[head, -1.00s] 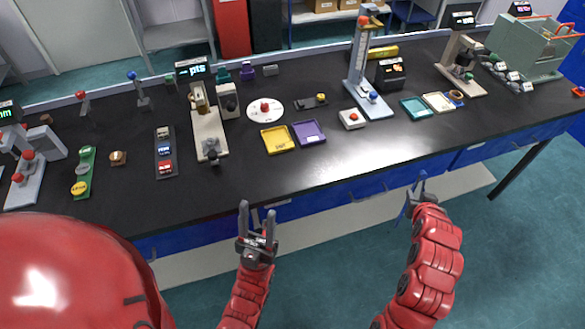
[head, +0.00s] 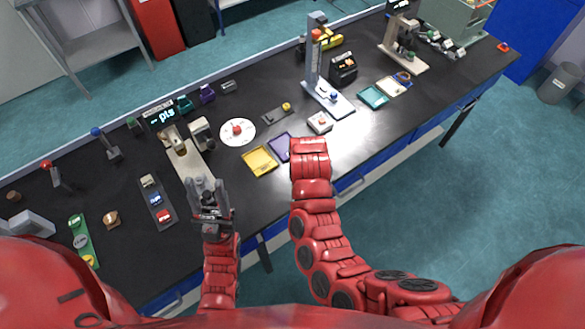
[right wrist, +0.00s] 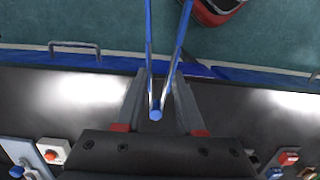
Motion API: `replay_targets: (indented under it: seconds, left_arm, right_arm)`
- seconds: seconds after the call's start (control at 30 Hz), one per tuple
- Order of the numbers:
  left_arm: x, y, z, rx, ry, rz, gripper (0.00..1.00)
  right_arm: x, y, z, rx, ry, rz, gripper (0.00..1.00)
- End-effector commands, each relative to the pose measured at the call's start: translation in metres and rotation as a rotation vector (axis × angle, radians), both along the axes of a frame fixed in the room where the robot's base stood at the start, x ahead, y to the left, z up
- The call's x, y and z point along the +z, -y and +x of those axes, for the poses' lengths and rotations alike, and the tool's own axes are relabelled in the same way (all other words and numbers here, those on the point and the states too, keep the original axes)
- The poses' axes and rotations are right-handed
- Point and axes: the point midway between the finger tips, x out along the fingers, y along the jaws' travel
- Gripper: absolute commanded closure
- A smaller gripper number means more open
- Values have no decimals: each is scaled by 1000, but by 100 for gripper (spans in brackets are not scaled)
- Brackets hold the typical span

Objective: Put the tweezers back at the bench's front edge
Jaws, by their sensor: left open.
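The blue tweezers (right wrist: 152,60) show in the right wrist view, their joined end low between my fingers and their two legs running up the picture past the bench's front edge (right wrist: 110,63). My right gripper (right wrist: 160,78) has its fingers against both sides of the tweezers. In the head view this gripper and the tweezers are hidden behind my right forearm, near the front of the black bench (head: 375,135). My left gripper (head: 209,187) is open and empty over the bench's front part, near the foot of a beige stand (head: 192,160).
A yellow tray (head: 260,161) and a purple tray (head: 281,146) lie near the right forearm. A white box with a red button (head: 320,122) and a blue-based stand (head: 330,100) are behind. The front strip right of the forearm looks clear.

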Motion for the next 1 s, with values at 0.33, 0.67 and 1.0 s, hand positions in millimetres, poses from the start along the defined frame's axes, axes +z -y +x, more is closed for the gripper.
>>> replay_targets:
  seconds: [0.33,0.67,1.0]
  left_arm:
    - [-60,0,0,0,0,0,50]
    - [-103,0,0,0,0,0,50]
    - [-102,0,0,0,0,0,50]
  right_arm:
    - [-15,-31,68,0,9,-2,66]
    - [-15,-51,108,1,6,-2,66]
    - [-13,-55,117,-4,5,2,66]
